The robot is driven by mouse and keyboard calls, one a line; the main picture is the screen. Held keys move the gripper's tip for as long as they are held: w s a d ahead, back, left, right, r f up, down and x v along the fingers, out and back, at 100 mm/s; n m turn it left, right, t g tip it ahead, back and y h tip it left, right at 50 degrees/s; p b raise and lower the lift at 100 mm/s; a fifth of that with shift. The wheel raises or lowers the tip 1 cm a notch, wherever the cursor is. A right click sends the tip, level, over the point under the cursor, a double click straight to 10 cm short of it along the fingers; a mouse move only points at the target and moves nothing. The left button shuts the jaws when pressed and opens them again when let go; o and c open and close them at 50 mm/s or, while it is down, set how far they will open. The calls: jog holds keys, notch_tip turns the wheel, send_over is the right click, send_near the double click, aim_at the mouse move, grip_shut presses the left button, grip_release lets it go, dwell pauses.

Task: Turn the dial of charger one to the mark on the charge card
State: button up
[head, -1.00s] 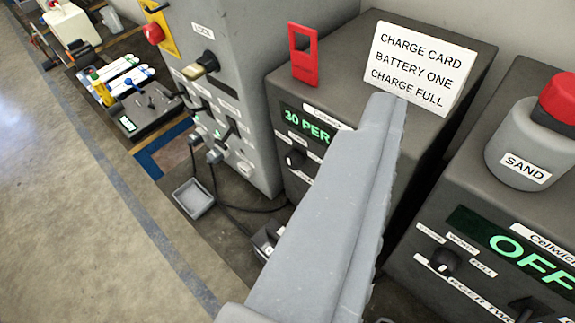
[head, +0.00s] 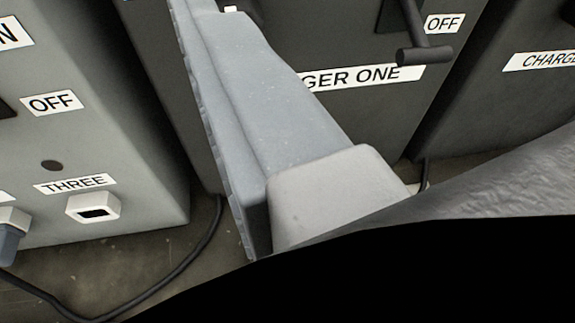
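The dark front of charger one (head: 315,135) fills the upper middle, with its white label partly covered so that only "GER ONE" reads. A black lever handle (head: 425,53) sticks out at its upper right, beside an OFF label (head: 444,23). The dial of charger one and the charge card are out of this view. My gripper (head: 250,100) shows as one large grey finger crossing the front of charger one. The finger's far end runs up to the top edge. I cannot see a second finger, nor whether anything is touched.
A grey cabinet (head: 110,130) stands at left, with an OFF label and a socket (head: 94,207) marked THREE. A black cable (head: 180,268) lies on the floor below it. Another dark charger (head: 500,110) stands close at right. Black fills the bottom right.

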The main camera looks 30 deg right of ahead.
jog(key=s+d+f+n+h+p, duration=0.1)
jog(key=s+d+f+h, duration=0.1)
jog(key=s+f+h, duration=0.3)
jog(key=w+d+y, duration=0.1)
jog(key=w+d, duration=0.3)
jog(key=w, duration=0.8)
jog(key=shift+d, duration=0.4)
jog(key=shift+f, duration=0.1)
